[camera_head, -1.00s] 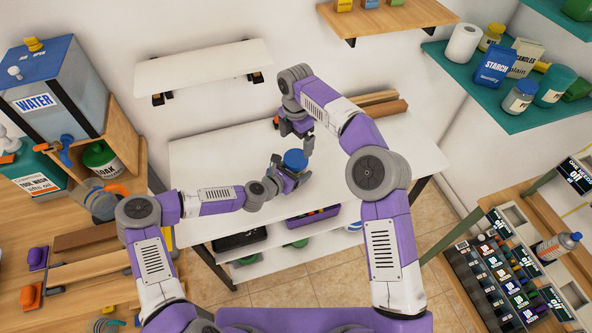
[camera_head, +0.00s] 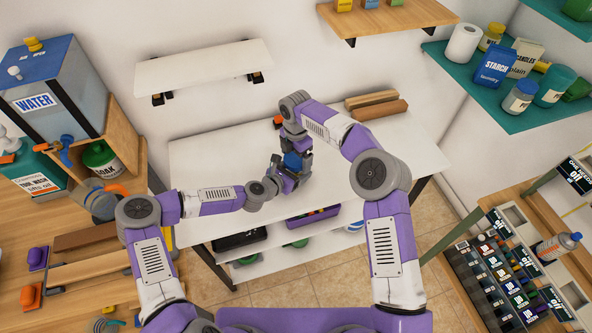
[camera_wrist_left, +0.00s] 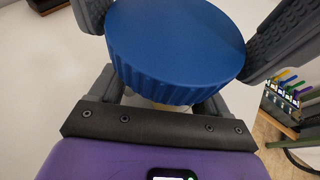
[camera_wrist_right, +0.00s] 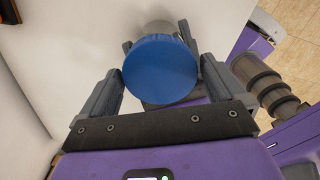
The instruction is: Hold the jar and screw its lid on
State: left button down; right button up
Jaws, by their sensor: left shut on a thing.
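The jar has a wide blue lid (camera_head: 291,160) on its mouth, ridged around its side. My left gripper (camera_head: 287,180) is shut on the jar below the lid and holds it above the white table. The pale jar body (camera_wrist_right: 158,28) shows behind the lid in the right wrist view, partly hidden. My right gripper (camera_head: 297,147) is above the jar. Its fingers stand open on either side of the lid, very close to its rim. The lid also fills the middle of the left wrist view (camera_wrist_left: 175,45). I cannot tell how tightly it sits on the jar.
The white table (camera_head: 215,155) is mostly clear around the arms. Wooden blocks (camera_head: 378,106) lie at its back right. A lower shelf holds a purple tray (camera_head: 314,217) and a black tray (camera_head: 240,240). An empty white wall shelf (camera_head: 203,72) hangs behind.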

jog(key=c, duration=0.9)
jog(key=shift+o, duration=0.2)
jog(key=m, duration=0.3)
jog(key=o, duration=1)
jog(key=shift+r, duration=0.1)
jog(key=shift+r, duration=2.2)
